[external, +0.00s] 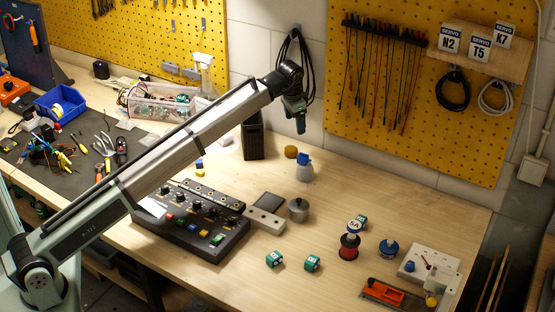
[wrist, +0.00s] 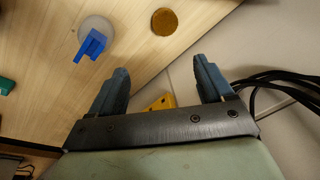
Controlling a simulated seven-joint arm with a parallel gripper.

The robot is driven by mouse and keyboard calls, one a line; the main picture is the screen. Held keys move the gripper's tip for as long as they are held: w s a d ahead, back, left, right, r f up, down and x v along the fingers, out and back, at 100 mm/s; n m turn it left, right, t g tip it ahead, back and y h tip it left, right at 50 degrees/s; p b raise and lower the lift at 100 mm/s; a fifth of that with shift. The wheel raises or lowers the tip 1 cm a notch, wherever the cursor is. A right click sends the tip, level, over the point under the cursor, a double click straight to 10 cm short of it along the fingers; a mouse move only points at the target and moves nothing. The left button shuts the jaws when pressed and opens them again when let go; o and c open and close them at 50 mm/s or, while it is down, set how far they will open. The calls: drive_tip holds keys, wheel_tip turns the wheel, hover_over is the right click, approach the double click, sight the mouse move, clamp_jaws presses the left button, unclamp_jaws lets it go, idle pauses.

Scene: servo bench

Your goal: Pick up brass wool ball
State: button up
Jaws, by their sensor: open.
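The brass wool ball appears to be the round golden-brown thing (external: 291,152) at the back of the bench near the wall. It also shows in the wrist view (wrist: 164,21) at the top, beyond my fingertips. My gripper (external: 300,128) is in the air above the back of the bench, apart from the ball. In the wrist view my gripper (wrist: 161,68) has its two blue-grey fingers spread wide with nothing between the tips.
A pale bottle with a blue nozzle (external: 305,171) stands close to the ball. A black bin (external: 252,140) stands to its left, near the wall. A lidded metal pot (external: 298,210) stands nearer the front.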

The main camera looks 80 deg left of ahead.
drive_tip(key=m, duration=0.1)
drive_tip(key=m+g, duration=0.2)
drive_tip(key=m, duration=1.6)
hover_over(291, 147)
drive_tip(key=f, duration=0.8)
drive_tip(key=shift+s+d+f, duration=0.1)
drive_tip(key=shift+d+f, duration=0.15)
drive_tip(key=shift+d, duration=0.1)
drive_tip(key=shift+a+f, duration=0.15)
drive_tip(key=shift+f, duration=1.15)
drive_tip(key=shift+a+f, duration=0.1)
drive_tip(key=shift+f, duration=1.2)
drive_tip(key=c, duration=1.1)
